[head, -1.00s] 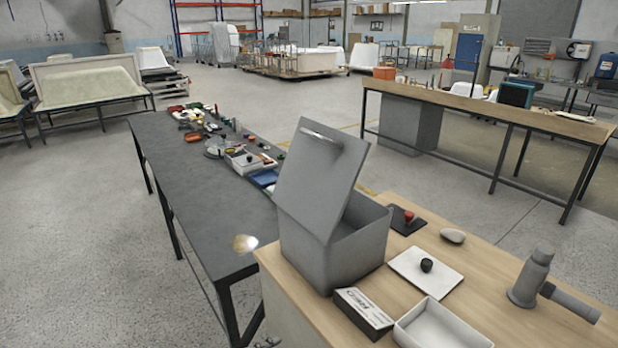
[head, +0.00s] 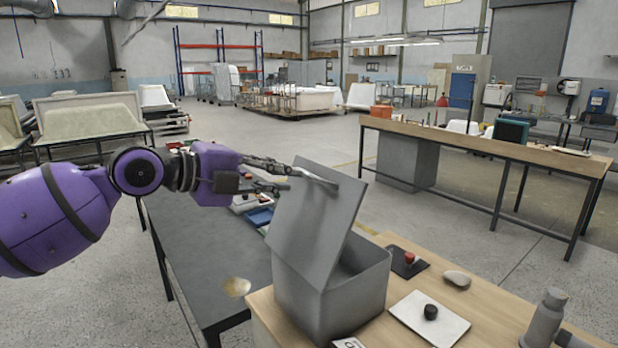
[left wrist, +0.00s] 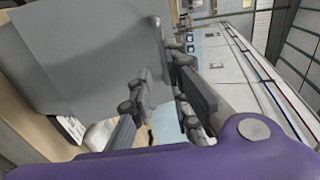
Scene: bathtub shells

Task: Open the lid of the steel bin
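The grey steel bin (head: 365,287) stands at the near left corner of the wooden table. Its lid (head: 308,235) is raised and leans steeply up, with the bin's mouth partly showing behind it. A bar handle (head: 316,176) sits near the lid's top edge. My left gripper (head: 289,178) is just left of this handle, its two fingers apart and nothing visible between them. In the left wrist view the open fingers (left wrist: 168,88) are beside the large grey lid panel (left wrist: 85,50). I cannot tell whether a finger touches the lid. My right gripper is out of view.
A white tray (head: 412,318) with a black knob, a dark pad with a red knob (head: 409,263), a smooth stone (head: 457,279) and a grey cylindrical tool (head: 545,318) are right of the bin. A dark table (head: 195,240) stands at left below my arm.

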